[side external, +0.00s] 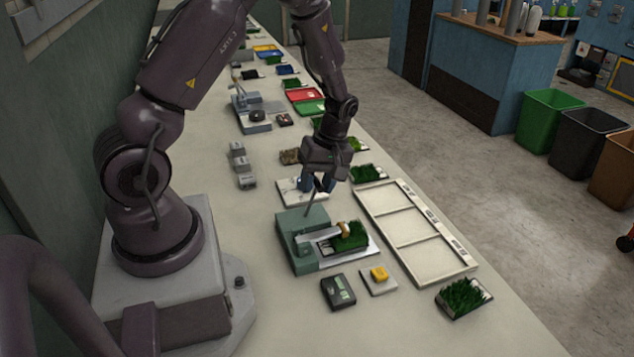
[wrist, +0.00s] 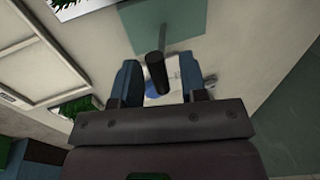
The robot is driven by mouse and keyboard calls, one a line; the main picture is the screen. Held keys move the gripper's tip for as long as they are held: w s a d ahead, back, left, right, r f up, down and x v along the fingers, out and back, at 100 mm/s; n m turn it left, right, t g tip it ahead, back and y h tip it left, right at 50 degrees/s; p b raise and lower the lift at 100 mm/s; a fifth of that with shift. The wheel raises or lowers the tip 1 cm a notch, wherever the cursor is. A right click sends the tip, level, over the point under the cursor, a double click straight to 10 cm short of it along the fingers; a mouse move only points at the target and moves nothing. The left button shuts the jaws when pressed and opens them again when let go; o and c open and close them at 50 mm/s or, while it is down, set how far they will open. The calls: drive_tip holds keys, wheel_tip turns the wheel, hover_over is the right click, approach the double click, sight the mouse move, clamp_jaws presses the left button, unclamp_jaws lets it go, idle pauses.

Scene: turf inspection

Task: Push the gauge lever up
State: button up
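The gauge (side external: 290,226) is a grey-green device on the bench, with a turf sample (side external: 350,238) under its arm. Its thin lever (side external: 309,202) slants up from the body toward my gripper (side external: 318,184). In the wrist view the lever's dark knob (wrist: 157,74) lies between the two blue fingers of my gripper (wrist: 158,82), with a gap on both sides. The fingers are open. The gauge's green surface (wrist: 190,22) shows beyond the knob. Whether either finger touches the lever is hidden in the side view.
A white three-section tray (side external: 413,237) lies right of the gauge. A white marked plate (side external: 290,191) lies behind the gauge, partly below my gripper.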

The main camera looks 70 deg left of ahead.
drive_tip(key=shift+f, duration=0.15)
clamp_jaws()
drive_tip(key=shift+s, duration=0.1)
drive_tip(key=shift+s+r+t, duration=0.15)
drive_tip(key=shift+s+t, duration=0.4)
drive_tip(key=shift+t, duration=0.2)
drive_tip(key=shift+s+r+t, duration=0.15)
drive_tip(key=shift+s+t, duration=0.4)
drive_tip(key=shift+t, duration=0.2)
drive_tip(key=shift+s+f, duration=0.15)
drive_tip(key=shift+s, duration=1.15)
drive_tip(key=shift+s+f, duration=0.3)
drive_tip(key=shift+s, duration=0.35)
drive_tip(key=shift+s+f, duration=0.25)
drive_tip(key=shift+s, duration=0.5)
unclamp_jaws()
